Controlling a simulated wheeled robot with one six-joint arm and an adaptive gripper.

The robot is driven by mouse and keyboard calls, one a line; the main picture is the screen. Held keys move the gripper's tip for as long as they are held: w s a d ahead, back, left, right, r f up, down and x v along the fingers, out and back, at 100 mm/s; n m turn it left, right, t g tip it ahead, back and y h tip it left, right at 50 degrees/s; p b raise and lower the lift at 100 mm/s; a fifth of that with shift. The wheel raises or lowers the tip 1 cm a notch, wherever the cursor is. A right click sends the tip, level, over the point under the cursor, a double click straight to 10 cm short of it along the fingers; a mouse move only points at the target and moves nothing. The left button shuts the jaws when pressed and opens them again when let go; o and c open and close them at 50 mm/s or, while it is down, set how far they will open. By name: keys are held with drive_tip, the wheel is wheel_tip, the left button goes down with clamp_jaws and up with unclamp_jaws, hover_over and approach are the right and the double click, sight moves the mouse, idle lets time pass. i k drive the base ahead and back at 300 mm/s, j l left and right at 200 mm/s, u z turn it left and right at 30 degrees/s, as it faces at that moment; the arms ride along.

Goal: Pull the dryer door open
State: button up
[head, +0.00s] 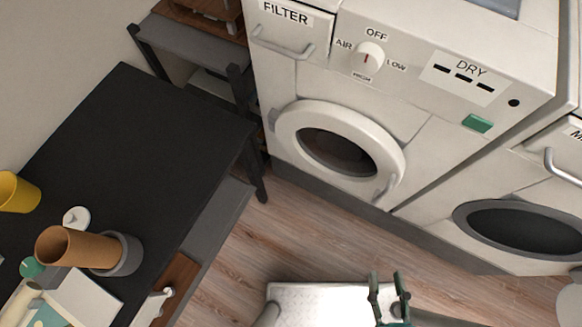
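The white dryer (425,110) stands upper centre, with a dial and a "DRY" label on its panel. Its round door (293,119) has a white ring and a dark glass middle, and it looks shut. The door's handle (386,187) is a small light bar at the lower right of the ring; a hinge shows at the left. My gripper (387,281) is at the bottom, below the door and apart from it. Its two fingers are spread and nothing is between them.
A black table (95,145) on the left holds a brown cup (65,246), a yellow cup (17,193) and small items. A second machine (555,200) with a dark round door stands right of the dryer. Wooden floor (290,235) lies clear before the dryer.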

sight(343, 147)
drive_tip(key=k+j+u, duration=0.1)
drive_tip(key=k, duration=0.35)
drive_tip(key=k+j+u, duration=0.15)
drive_tip(key=k+j, duration=0.25)
drive_tip(key=k, duration=0.05)
